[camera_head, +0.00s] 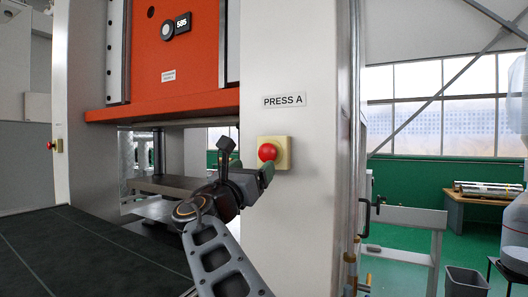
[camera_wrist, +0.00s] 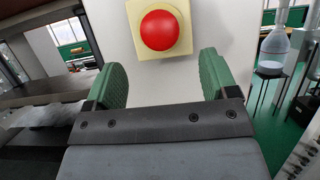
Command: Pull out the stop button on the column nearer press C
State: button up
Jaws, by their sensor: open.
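A red mushroom stop button (camera_head: 267,152) sits on a cream box (camera_head: 284,153) on the pale column (camera_head: 290,210) labelled PRESS A. It also shows in the wrist view (camera_wrist: 159,30), at top centre, with its cream box (camera_wrist: 184,46) behind it. My gripper (camera_head: 252,168) is open and empty just below the button in the head view. In the wrist view its green fingers (camera_wrist: 162,76) stand apart, with the button above and beyond their tips. A second red button (camera_head: 51,145) is on the far left column. No label reading press C is in view.
The orange press head (camera_head: 185,60) hangs between the two columns. A dark flat surface (camera_head: 90,250) fills the lower left. A pale metal rail (camera_head: 405,216) and a grey bin (camera_head: 466,281) stand at right. Green floor behind them is partly open.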

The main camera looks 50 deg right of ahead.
aim_at(266, 155)
jog(key=p+x, duration=0.2)
jog(key=x, duration=0.5)
jog(key=shift+f, duration=0.1)
